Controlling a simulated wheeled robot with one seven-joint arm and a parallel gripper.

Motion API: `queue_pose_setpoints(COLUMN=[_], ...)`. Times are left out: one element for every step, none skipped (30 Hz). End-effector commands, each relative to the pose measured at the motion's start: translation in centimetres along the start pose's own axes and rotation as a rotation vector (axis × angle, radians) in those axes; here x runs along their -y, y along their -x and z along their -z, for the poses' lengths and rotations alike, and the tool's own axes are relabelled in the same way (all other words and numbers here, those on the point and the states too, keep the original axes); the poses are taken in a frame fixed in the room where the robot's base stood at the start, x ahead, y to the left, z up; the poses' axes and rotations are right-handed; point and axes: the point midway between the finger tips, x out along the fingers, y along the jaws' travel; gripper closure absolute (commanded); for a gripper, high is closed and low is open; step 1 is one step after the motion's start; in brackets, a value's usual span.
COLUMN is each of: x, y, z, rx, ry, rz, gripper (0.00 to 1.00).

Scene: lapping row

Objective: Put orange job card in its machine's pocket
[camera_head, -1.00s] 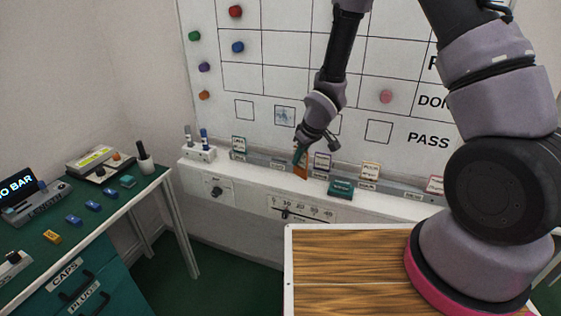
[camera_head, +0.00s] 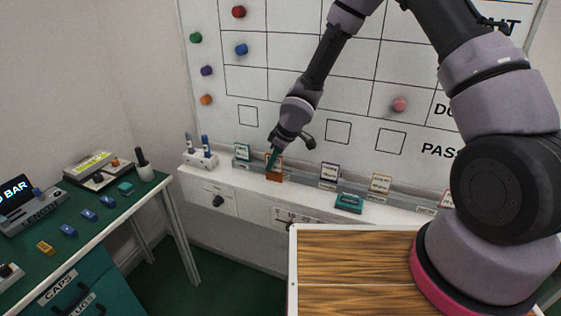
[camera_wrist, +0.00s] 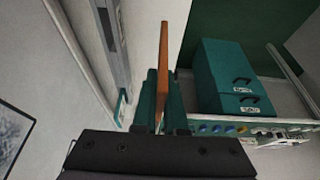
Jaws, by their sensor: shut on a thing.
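My gripper (camera_head: 272,163) is shut on the orange job card (camera_head: 274,177), low in front of the whiteboard at the wall ledge. In the wrist view the card (camera_wrist: 163,60) stands edge-on between the teal fingers of my gripper (camera_wrist: 161,98) and reaches beyond their tips. A row of small framed cards with label strips runs along the board's foot: a green-edged one (camera_head: 242,152) left of my gripper, a purple-edged one (camera_head: 330,172) and an orange-edged one (camera_head: 380,183) to its right. My gripper partly hides the place between. I cannot tell whether the card touches a pocket.
A teal block (camera_head: 349,203) lies on the white ledge right of my gripper. A marker holder (camera_head: 200,160) stands at the ledge's left end. A wooden-topped surface (camera_head: 350,260) is in front. A green bench (camera_head: 110,228) with small blocks stands left.

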Motion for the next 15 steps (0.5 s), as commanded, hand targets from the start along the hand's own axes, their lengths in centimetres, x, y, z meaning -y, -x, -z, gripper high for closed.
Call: queue_pose_setpoints(x=[-1.2, -1.7, -2.5, -3.1, -3.6, -4.3, -4.7, -5.2, -5.7, -6.0, -6.3, -6.5, -6.6, -6.8, -7.1], y=[-0.1, -0.1, 0.0, 0.0, -0.1, -0.1, -0.1, 0.0, 0.0, -0.1, -0.1, -0.1, 0.0, 0.0, 0.0], z=[-0.1, -0.1, -0.1, -0.1, -0.1, -0.1, -0.1, -0.1, 0.0, -0.1, -0.1, 0.0, 0.0, 0.0, 0.0], rx=[-0.001, -0.002, -0.002, -0.002, -0.002, -0.002, -0.001, -0.002, -0.002, -0.001, 0.000, 0.000, -0.001, -0.001, 0.000], ry=[-0.007, -0.008, -0.007, -0.009, -0.007, -0.007, -0.007, -0.005, -0.005, -0.004, -0.004, -0.002, -0.001, 0.000, -0.001], rz=[0.000, 0.000, 0.000, -0.001, 0.000, 0.000, 0.000, 0.000, 0.000, 0.000, 0.001, 0.001, 0.000, 0.000, -0.001], gripper=[1.00, 1.00, 1.00, 1.00, 1.00, 1.00, 1.00, 1.00, 1.00, 1.00, 1.00, 1.00, 1.00, 1.00, 1.00])
